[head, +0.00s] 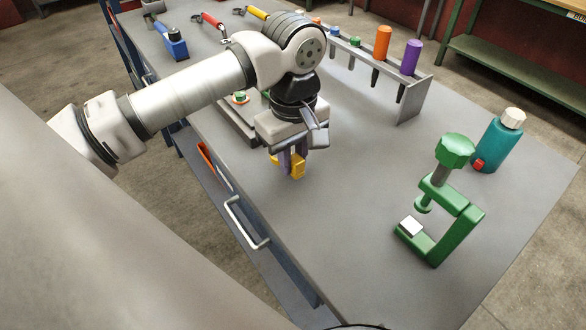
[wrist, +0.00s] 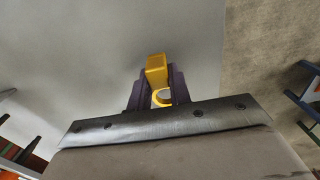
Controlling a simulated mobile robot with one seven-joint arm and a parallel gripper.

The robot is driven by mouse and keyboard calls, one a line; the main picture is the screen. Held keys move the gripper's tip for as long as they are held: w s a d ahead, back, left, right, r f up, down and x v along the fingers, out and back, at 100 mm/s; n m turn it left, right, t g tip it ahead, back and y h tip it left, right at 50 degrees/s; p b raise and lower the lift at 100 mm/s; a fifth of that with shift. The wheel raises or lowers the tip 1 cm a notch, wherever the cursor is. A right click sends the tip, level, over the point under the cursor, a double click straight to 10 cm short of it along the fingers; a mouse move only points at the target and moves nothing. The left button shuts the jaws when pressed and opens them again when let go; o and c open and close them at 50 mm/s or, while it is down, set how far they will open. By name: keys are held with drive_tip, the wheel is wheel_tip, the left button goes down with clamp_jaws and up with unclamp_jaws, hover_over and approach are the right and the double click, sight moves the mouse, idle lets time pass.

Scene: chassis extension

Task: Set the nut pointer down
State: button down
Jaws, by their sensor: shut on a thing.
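The yellow nut pointer (head: 298,168) is held between the fingers of my gripper (head: 292,160) in the head view. It also shows in the wrist view (wrist: 156,68), with its block-like end sticking out past the purple-grey fingers and a ring-like part between them. My gripper (wrist: 158,95) is shut on it. The gripper points down over the grey workbench top (head: 340,220), near its front edge. I cannot tell whether the pointer touches the bench or hangs just above it.
A green clamp (head: 445,205) and a teal bottle (head: 497,145) stand to the right. A rack (head: 412,98) holding screwdrivers, with orange (head: 383,42) and purple (head: 412,56) handles, stands behind. A blue tool (head: 174,44) lies at the far left. The bench between gripper and clamp is clear.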

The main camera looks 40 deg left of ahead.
sight(293, 155)
drive_tip(key=shift+f, duration=0.9)
drive_tip(key=shift+f, duration=0.1)
drive_tip(key=shift+f+b, duration=0.15)
drive_tip(key=shift+b, duration=0.25)
drive_tip(key=c, duration=1.3)
unclamp_jaws()
drive_tip(key=shift+r, duration=0.2)
wheel_tip(293, 155, up, 12)
drive_tip(key=shift+r+p, duration=0.1)
drive_tip(key=shift+p, duration=0.2)
